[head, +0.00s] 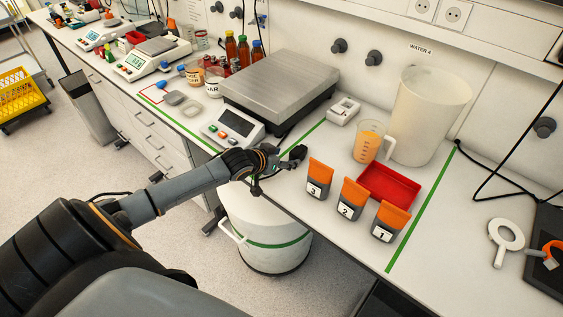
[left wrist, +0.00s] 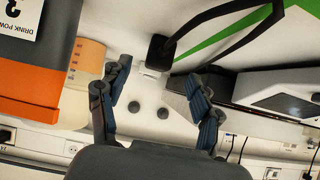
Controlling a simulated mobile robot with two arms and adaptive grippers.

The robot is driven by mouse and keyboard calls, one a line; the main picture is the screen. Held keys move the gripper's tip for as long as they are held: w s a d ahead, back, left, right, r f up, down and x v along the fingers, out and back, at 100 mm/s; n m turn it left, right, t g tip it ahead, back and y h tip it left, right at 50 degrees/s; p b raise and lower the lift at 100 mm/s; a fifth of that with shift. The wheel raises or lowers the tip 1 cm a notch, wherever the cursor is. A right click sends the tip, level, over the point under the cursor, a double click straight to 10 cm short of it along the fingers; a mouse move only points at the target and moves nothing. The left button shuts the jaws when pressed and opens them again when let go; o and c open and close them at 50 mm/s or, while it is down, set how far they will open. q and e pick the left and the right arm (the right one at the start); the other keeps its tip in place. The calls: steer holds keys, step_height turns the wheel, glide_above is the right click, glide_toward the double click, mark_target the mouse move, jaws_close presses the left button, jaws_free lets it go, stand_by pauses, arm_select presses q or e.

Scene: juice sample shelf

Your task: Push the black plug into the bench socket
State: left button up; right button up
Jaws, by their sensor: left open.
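My left gripper (head: 286,158) reaches over the bench's front edge, left of the orange packets. In the left wrist view it (left wrist: 158,80) is open, its two dark fingers spread with nothing held between them. The black plug (left wrist: 158,50) with its black cable shows ahead, near the gap between the fingertips. It overlaps a white box, which I take as the bench socket (left wrist: 157,64); I cannot tell whether they touch. In the head view the white socket box (head: 343,110) lies behind the gripper, right of the scale. There I cannot clearly separate the plug from the dark fingers.
Orange packets numbered 3 (head: 320,178), 2 (head: 352,197) and 1 (head: 389,220) stand right of the gripper, by a red tray (head: 389,187). An orange-filled beaker (head: 368,142) and large jug (head: 430,115) stand behind. A steel scale (head: 280,82) with display (head: 234,124) is left.

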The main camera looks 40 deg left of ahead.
mark_target(293, 157)
arm_select(q)
steer(key=b+x, duration=0.4)
steer(key=x, duration=0.2)
steer(key=shift+s+f+b, duration=0.1)
steer(key=shift+f+b, duration=0.05)
steer(key=shift+b, duration=0.2)
steer(key=shift+w+f+b, duration=0.35)
steer(key=shift+w+b, duration=0.1)
steer(key=shift+w, duration=0.2)
arm_select(e)
step_height(293, 157, down, 7)
steer(key=shift+a+r, duration=0.15)
steer(key=shift+r, duration=0.05)
arm_select(q)
jaws_close()
step_height(293, 157, up, 5)
steer(key=p, duration=0.5)
steer(key=shift+r, duration=0.1)
arm_select(e)
steer(key=r, duration=0.5)
steer(key=shift+d, duration=0.2)
